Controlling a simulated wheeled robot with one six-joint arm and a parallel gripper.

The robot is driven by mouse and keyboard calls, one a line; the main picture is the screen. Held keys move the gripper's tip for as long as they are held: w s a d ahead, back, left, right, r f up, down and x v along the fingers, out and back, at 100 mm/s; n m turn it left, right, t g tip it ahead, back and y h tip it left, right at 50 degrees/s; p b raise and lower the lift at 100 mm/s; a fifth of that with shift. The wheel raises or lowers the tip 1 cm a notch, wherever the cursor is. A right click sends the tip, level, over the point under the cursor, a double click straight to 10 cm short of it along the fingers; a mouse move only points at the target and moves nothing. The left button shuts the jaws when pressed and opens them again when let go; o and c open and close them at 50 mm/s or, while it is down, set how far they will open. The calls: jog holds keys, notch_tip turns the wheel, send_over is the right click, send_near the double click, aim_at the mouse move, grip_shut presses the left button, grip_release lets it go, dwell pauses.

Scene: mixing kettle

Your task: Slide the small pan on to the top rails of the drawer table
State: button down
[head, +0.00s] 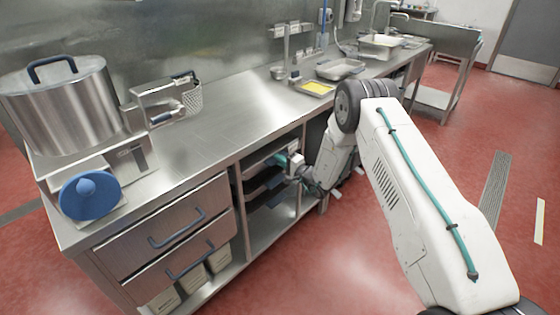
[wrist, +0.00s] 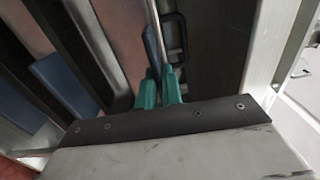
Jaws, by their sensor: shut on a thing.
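The drawer table (head: 205,160) is a long steel counter with two blue-handled drawers and an open bay to their right. In the bay's top level, a steel pan (head: 262,157) lies roughly level, its near edge by the bay's front opening. My gripper (head: 298,170) is at the right side of that opening.
Dark trays (head: 262,182) sit lower in the bay. A bay post (wrist: 270,50) stands close right of my gripper in the wrist view. Red floor is clear in front.

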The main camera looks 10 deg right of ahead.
jog(key=shift+w+a, duration=0.15)
jog(key=shift+w, duration=0.1)
dwell(0.5)
jog(key=c, duration=1.6)
grip_release()
jog(key=shift+o, duration=1.2)
jog(key=shift+s+f, duration=0.15)
jog(key=shift+f, duration=0.1)
jog(key=o, duration=0.3)
jog(key=shift+o, duration=0.2)
jog(key=shift+s+r, duration=0.1)
